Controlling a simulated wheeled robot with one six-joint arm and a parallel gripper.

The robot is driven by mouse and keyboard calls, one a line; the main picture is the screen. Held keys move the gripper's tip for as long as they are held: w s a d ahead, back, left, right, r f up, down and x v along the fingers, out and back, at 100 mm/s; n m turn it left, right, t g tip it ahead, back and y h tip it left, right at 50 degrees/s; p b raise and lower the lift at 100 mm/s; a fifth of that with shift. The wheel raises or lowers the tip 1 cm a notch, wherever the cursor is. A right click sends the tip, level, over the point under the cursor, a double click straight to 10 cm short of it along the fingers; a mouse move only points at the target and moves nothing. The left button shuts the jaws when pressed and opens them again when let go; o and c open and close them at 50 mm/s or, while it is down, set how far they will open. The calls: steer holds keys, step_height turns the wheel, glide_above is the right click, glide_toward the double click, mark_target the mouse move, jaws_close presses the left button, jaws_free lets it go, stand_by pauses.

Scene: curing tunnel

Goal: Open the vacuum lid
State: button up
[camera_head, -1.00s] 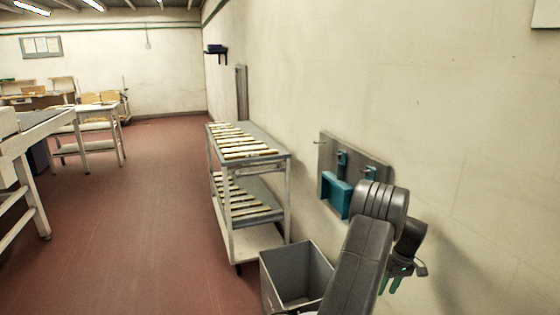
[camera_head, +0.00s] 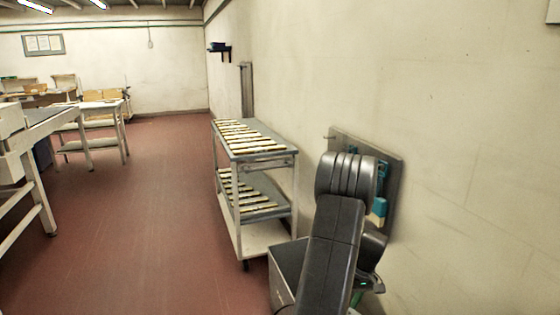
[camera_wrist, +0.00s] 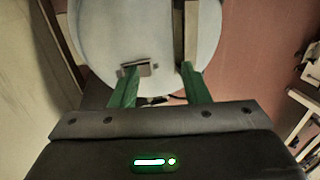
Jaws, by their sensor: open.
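I cannot make out a vacuum lid in either view. My gripper (camera_wrist: 158,69) shows in the wrist view with its two green fingers apart and nothing held between them. A pale round surface lies beyond the fingertips; it may be part of my own base. In the head view my arm at the lower right hides most of the gripper, and only a little green shows near the bottom edge.
A shelved cart (camera_head: 238,205) with pale strips stands along the right wall. A grey bin (camera_head: 285,262) is partly hidden by my arm. A wall board (camera_head: 395,172) holds teal items, partly covered. White tables (camera_head: 103,106) stand at left. Red floor is clear between.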

steer(key=s+a+f+h+b, duration=0.1)
steer(key=a+f, duration=0.1)
steer(key=a+f+h+b, duration=0.1)
steer(key=a+f+b, duration=0.1)
steer(key=s+a+f+t+h+b, duration=0.1)
steer(key=a+f+b, duration=0.1)
steer(key=a, duration=0.1)
steer(key=shift+s+f, duration=0.15)
steer(key=shift+s, duration=0.15)
step_height(320, 180, up, 14)
steer(key=p, duration=0.2)
steer(key=shift+d, duration=0.15)
steer(key=shift+s, duration=0.15)
